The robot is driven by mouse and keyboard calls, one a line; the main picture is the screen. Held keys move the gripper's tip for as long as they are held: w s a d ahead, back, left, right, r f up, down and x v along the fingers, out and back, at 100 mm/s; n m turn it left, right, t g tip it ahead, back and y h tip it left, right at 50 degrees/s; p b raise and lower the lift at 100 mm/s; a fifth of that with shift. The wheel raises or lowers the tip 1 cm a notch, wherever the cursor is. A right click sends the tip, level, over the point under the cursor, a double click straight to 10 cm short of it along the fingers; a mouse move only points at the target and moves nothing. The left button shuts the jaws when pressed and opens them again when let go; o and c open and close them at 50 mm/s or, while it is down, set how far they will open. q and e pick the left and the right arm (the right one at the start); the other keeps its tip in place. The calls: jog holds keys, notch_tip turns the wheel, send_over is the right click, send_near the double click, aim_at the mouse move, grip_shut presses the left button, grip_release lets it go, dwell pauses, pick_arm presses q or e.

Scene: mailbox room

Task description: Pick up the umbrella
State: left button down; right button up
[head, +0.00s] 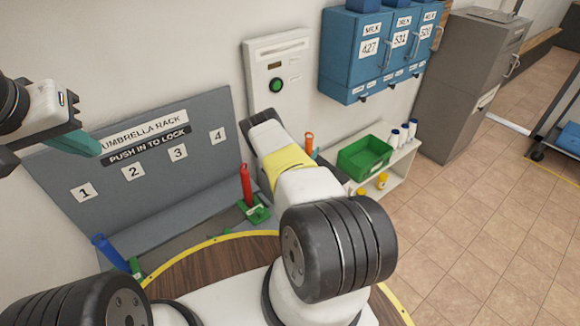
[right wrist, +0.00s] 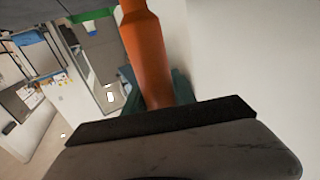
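An orange umbrella handle (head: 309,144) shows in the head view just right of my right forearm; its lower part is hidden. In the right wrist view the orange handle (right wrist: 148,55) runs tilted between the teal fingers of my right gripper (right wrist: 160,98), which appears shut on it. A red umbrella (head: 246,185) stands in a green holder at the rack's right end. A blue umbrella (head: 106,250) leans at the rack's left end. My left gripper (head: 68,140) is at the upper left, in front of the rack board, holding nothing visible; its finger gap is unclear.
The grey umbrella rack board (head: 200,120) has slots numbered 1 to 4. A white shelf (head: 402,160) with a green bin (head: 365,155) and bottles stands right of my arm. Blue mailboxes (head: 350,75) and a wall panel (head: 280,60) are behind. A round wooden surface (head: 215,270) lies in front.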

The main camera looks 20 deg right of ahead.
grip_shut()
dwell(1.1)
